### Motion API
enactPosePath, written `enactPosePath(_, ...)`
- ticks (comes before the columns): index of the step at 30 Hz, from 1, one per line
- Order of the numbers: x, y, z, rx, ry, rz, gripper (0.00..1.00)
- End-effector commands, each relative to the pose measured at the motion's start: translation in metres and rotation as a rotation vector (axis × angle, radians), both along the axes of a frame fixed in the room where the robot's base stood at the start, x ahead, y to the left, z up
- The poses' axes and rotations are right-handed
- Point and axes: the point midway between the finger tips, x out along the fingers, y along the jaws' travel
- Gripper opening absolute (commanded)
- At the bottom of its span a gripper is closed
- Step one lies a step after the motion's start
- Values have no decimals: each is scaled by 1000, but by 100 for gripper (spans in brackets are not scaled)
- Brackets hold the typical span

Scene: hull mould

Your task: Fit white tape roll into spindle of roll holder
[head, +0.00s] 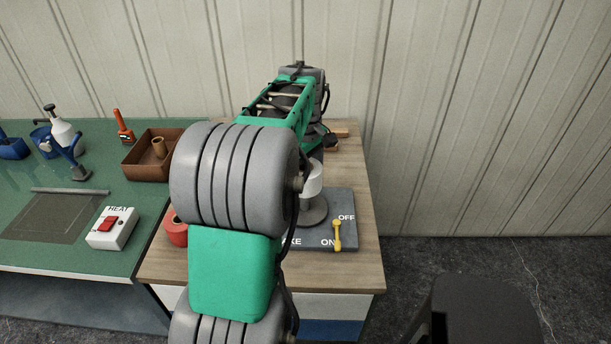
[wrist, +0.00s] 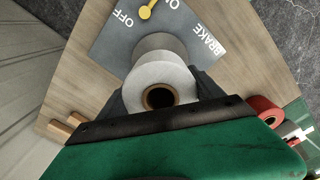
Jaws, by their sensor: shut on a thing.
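The white tape roll (wrist: 152,72) has a brown core and sits between the dark fingers of my gripper (wrist: 163,84), which is shut on it. In the head view the roll (head: 314,178) shows just past my arm, upright above the round grey flange (head: 313,211) of the roll holder (head: 345,205). The holder is a dark grey plate with a yellow lever (head: 338,234) near ON. The spindle is hidden. I cannot tell whether the roll is around it or above it. My arm covers most of the gripper in the head view.
A red tape roll (head: 176,232) stands on the wooden bench (head: 367,270), left of the holder. Wooden blocks (wrist: 67,126) lie near the wall. A brown tray (head: 140,172) and a HEAT switch box (head: 112,228) are on the green table at left.

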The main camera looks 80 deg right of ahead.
Motion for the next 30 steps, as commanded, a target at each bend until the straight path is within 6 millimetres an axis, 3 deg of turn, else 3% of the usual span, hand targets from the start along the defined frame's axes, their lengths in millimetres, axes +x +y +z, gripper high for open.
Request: enactPosePath(30, 0, 0, -25, -1, -1, 0, 18)
